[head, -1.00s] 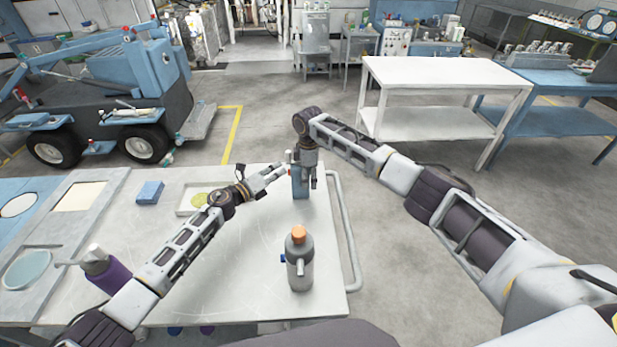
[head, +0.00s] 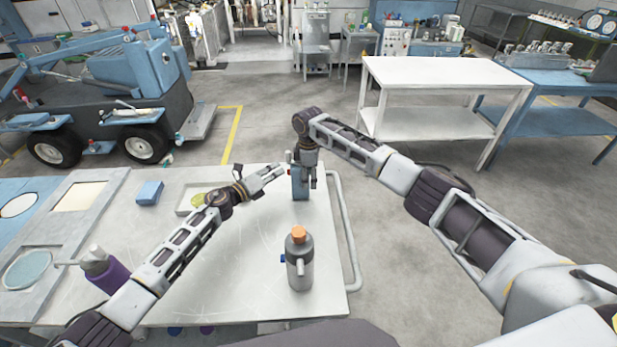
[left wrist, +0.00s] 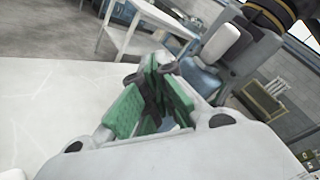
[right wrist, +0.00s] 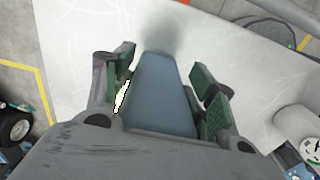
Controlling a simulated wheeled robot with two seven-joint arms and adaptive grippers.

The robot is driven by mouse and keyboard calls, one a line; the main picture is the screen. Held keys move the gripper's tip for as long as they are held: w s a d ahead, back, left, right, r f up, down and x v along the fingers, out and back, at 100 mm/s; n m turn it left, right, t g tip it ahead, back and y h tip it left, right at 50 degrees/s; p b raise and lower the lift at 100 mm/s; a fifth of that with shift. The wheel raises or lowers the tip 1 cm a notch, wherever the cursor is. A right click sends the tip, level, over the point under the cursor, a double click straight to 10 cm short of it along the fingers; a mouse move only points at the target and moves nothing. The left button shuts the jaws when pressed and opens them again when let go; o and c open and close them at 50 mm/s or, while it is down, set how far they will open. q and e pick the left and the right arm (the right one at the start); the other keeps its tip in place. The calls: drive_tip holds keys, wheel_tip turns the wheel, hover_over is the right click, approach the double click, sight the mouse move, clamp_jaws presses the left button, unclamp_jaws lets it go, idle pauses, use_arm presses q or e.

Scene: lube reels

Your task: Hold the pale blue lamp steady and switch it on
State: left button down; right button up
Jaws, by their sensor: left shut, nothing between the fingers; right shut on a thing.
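The pale blue lamp (head: 299,184) stands upright near the far right corner of the white table. My right gripper (head: 307,182) comes down on it from above and is shut on it. In the right wrist view the lamp (right wrist: 160,95) lies between the green finger pads. My left gripper (head: 281,171) is shut and empty, just left of the lamp, with its fingertips pointing towards it. In the left wrist view its green pads (left wrist: 150,98) are close together, and part of the lamp (left wrist: 203,78) shows behind them. I cannot make out the switch or whether the lamp is lit.
A grey bottle with an orange cap (head: 299,262) stands nearer on the white table (head: 235,270). A blue block (head: 149,192), a shallow tray with a yellow disc (head: 198,200) and a purple can (head: 108,277) are to the left. A rail (head: 347,235) runs along the right edge.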

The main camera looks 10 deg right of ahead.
use_arm(q)
drive_tip(key=shift+a, duration=0.15)
use_arm(e)
drive_tip(key=shift+s+f, duration=0.15)
drive_tip(key=shift+f, duration=0.1)
use_arm(q)
drive_tip(key=shift+w+a, duration=0.25)
drive_tip(key=shift+a, duration=1.25)
drive_tip(key=shift+w+a, duration=0.2)
drive_tip(key=shift+a, duration=1.25)
use_arm(e)
drive_tip(key=o, duration=1.4)
drive_tip(key=shift+r, duration=0.15)
wheel_tip(320, 180, up, 12)
drive_tip(key=shift+f, duration=0.1)
use_arm(q)
drive_tip(key=shift+w, duration=0.1)
